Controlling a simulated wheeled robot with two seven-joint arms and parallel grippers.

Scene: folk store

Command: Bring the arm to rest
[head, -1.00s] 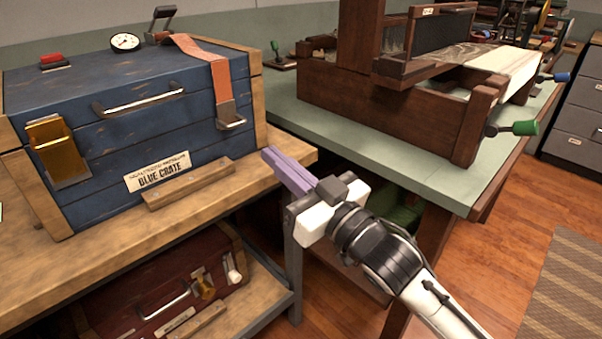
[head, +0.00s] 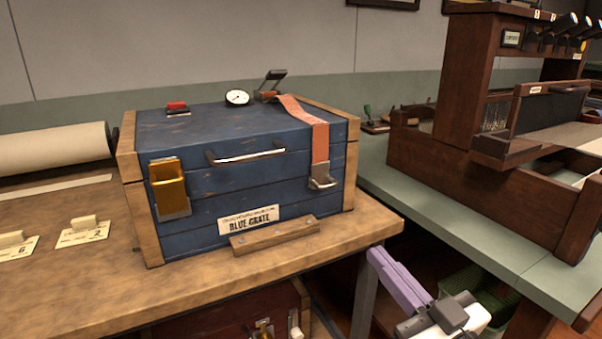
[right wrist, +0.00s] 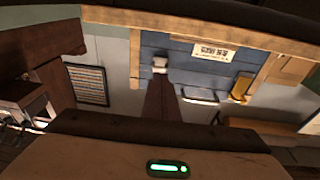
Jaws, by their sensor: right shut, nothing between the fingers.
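My right gripper (head: 390,275) shows at the lower right of the head view. Its lilac fingers are closed together with nothing between them. They point up and to the left, in front of the workbench's right end and apart from the blue crate. The rest of the right arm runs out of the bottom of the picture. My left gripper is not in view. The right wrist view shows the blue crate (right wrist: 200,72) upside down, with its label and handle; I cannot make out the fingertips there.
The blue crate (head: 240,165) stands on a wooden workbench (head: 80,285), with a red case (head: 225,325) below. A paper roll (head: 55,148) lies at left. A green-topped table (head: 450,235) at right bears a dark wooden frame (head: 490,185). A green basket (head: 480,285) is behind the gripper.

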